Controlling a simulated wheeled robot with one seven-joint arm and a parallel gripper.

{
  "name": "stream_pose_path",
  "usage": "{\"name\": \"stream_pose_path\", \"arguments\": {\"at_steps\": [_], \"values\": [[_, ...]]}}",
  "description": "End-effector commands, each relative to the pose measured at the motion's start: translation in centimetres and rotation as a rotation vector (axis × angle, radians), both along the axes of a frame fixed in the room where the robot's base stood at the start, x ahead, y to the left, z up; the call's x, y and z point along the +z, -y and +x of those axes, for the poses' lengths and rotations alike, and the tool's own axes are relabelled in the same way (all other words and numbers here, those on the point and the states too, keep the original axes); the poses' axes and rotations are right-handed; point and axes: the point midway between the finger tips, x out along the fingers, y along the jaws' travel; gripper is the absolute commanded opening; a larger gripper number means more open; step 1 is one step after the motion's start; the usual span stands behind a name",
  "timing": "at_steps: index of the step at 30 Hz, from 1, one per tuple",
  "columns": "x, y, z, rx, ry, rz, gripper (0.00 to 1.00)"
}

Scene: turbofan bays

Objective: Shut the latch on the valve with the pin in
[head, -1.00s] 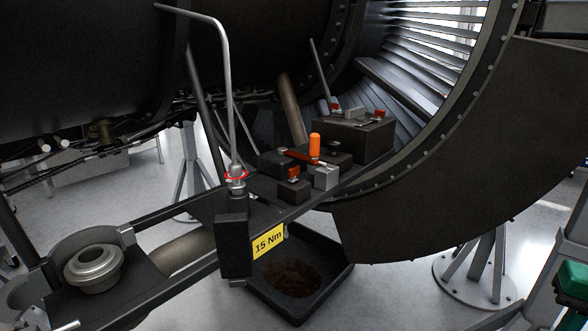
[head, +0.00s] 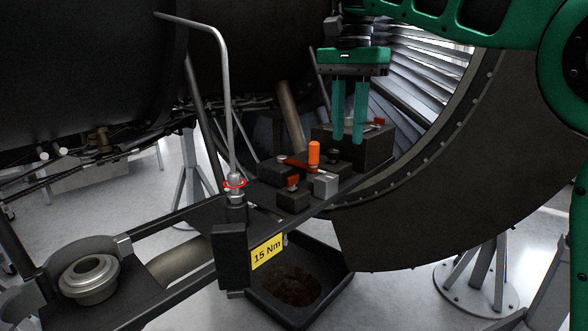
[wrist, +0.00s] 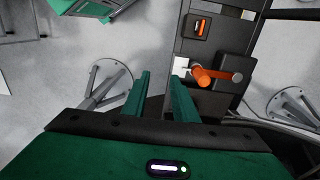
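An upright orange handle (head: 314,153) stands on a red lever (head: 297,162) over a dark block on the shelf; in the wrist view the orange handle (wrist: 203,77) shows from above. A smaller dark block (head: 293,198) in front carries a red latch-like part (head: 293,182). A larger dark box (head: 376,150) behind has a red part (head: 379,121) on top. I cannot tell which holds a pin, or the latch's state. My gripper (head: 347,142) points down with fingers apart and empty, in front of the larger box in the head view, partly hiding it.
A pale grey block (head: 326,184) sits beside the small dark block. A bent grey pipe (head: 228,90) with a red ring rises at the shelf's left. The curved engine casing (head: 450,190) stands close on the right. A dark tray (head: 325,290) lies below.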

Motion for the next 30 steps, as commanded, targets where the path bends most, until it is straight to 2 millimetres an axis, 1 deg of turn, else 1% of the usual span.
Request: {"name": "stream_pose_path", "arguments": {"at_steps": [1, 3, 6, 9, 13, 17, 20, 27, 30], "values": [[0.7, -3.0, -0.3, 0.011, 0.003, 0.001, 0.26], [1.5, -5.9, -0.9, 0.009, 0.004, 0.004, 0.26], [2.3, -8.9, -1.7, 0.008, 0.006, 0.007, 0.26], [2.6, -10.3, -2.3, 0.007, 0.005, 0.009, 0.26], [2.3, -10.7, -2.4, 0.006, 0.003, 0.010, 0.26], [1.0, -10.7, -2.5, 0.006, 0.002, 0.010, 0.26], [-0.4, -10.6, -2.5, 0.006, 0.002, 0.010, 0.26], [-4.7, -10.5, -2.4, 0.005, 0.002, 0.010, 0.26], [-6.1, -10.5, -2.4, 0.005, 0.003, 0.009, 0.26]]}}
